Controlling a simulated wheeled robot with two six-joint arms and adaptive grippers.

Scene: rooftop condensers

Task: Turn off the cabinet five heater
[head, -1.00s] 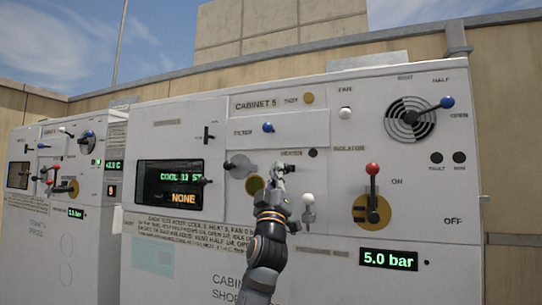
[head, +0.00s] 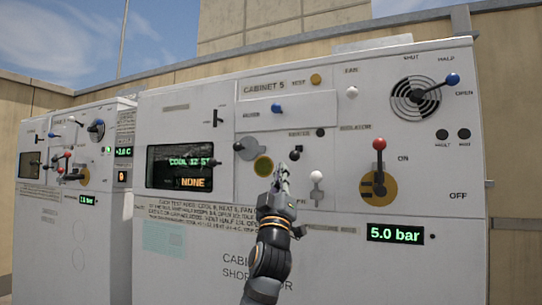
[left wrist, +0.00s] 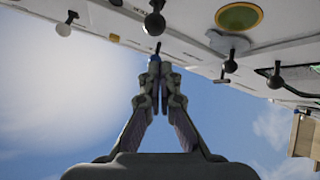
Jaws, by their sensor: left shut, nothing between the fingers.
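Cabinet 5 (head: 350,225) is a white panel facing me. Under the small heater label is the heater control, a black ball knob (head: 294,155) on a short lever, hanging down; a dark round spot (head: 320,132) is to its right. My left gripper (head: 283,168) is shut and empty, its tips just below and left of that knob in the head view; contact cannot be told. In the left wrist view the shut fingertips (left wrist: 155,76) point up the panel, and a black knob (left wrist: 155,22), apparently the heater's, is beyond them. My right gripper is out of view.
Close by are a white ball lever (head: 317,176), a yellow-ringed disc (head: 263,166), a blue filter knob (head: 277,109) and the red-knobbed isolator (head: 379,144). The display (head: 180,168) reads NONE on its lower line. Another cabinet (head: 70,200) stands left.

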